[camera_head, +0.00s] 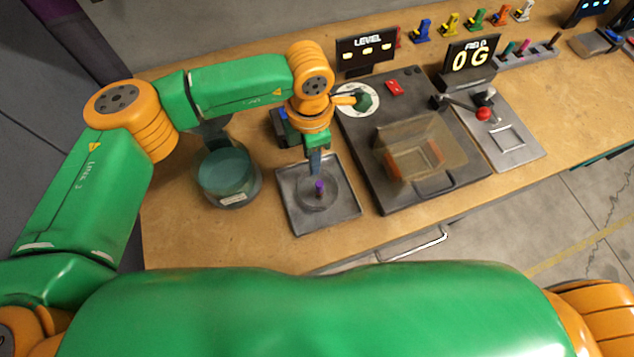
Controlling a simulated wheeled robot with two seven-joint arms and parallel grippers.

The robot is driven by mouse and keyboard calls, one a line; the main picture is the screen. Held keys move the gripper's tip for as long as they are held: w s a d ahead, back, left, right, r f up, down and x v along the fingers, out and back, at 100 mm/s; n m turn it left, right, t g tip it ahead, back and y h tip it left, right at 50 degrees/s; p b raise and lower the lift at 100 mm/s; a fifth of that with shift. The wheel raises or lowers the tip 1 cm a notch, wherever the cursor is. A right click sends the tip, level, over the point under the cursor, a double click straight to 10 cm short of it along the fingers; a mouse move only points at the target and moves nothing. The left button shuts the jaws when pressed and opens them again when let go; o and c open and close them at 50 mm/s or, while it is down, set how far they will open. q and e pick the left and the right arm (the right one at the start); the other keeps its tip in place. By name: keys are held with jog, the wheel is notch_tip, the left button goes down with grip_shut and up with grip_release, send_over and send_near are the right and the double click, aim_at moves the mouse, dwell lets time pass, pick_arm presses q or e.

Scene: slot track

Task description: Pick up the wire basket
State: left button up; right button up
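I cannot clearly make out a wire basket in the head view. A dark square tray (287,204) sits near the table's front edge, with a round, clear-looking piece (334,190) in its middle and a small purple knob or post (319,187) standing at the centre. My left gripper (315,165) points down over the back part of this tray, close behind the purple post. It seems apart from the post. Its fingers are too small and dark to tell whether they are open or shut. My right gripper is out of view.
A teal glass vessel (226,178) stands left of the tray. Right of it is a dark machine (389,198) with a clear cover (432,140) and a white dial (358,99). A grey panel with a red-knobbed lever (483,114) lies further right. Displays and coloured items line the back.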

pick_arm(q)
grip_shut()
dwell(1.1)
